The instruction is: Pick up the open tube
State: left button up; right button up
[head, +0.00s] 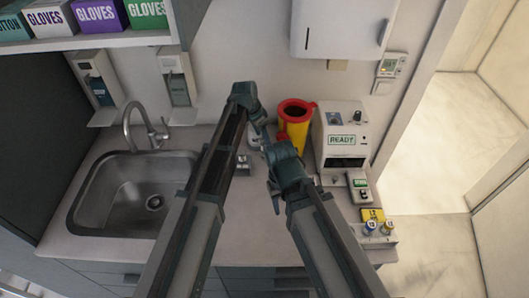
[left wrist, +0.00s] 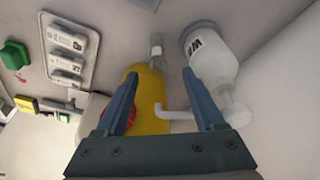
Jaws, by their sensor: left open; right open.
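My left gripper (head: 262,125) is over the counter, just left of the yellow sharps bin in the head view. Its fingers (left wrist: 160,100) are open in the left wrist view, with the yellow bin showing between and beyond them. A small pale tube-like piece (left wrist: 156,48) shows beyond the fingers; I cannot tell whether it is the open tube. My right gripper (head: 274,192) is open, lower in the head view, in front of the bin. Two small blue-topped containers (head: 378,228) stand at the counter's right; whether either is an open tube is unclear.
The yellow bin (head: 295,129) has a red lid. A white device (head: 340,140) reading READY stands right of it. A steel sink (head: 125,195) is at left. A white pump bottle (left wrist: 211,58) and a grey slotted tray (left wrist: 69,50) show in the wrist view.

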aim_at(265, 150)
pick_arm(q)
jog(key=b+x, duration=0.4)
jog(key=x, duration=0.1)
jog(key=shift+s, duration=0.2)
pick_arm(e)
notch_tip(265, 150, down, 5)
jog(key=shift+r, duration=0.1)
pick_arm(q)
jog(key=shift+r, duration=0.1)
pick_arm(e)
jog(key=shift+r, duration=0.1)
pick_arm(q)
grip_shut()
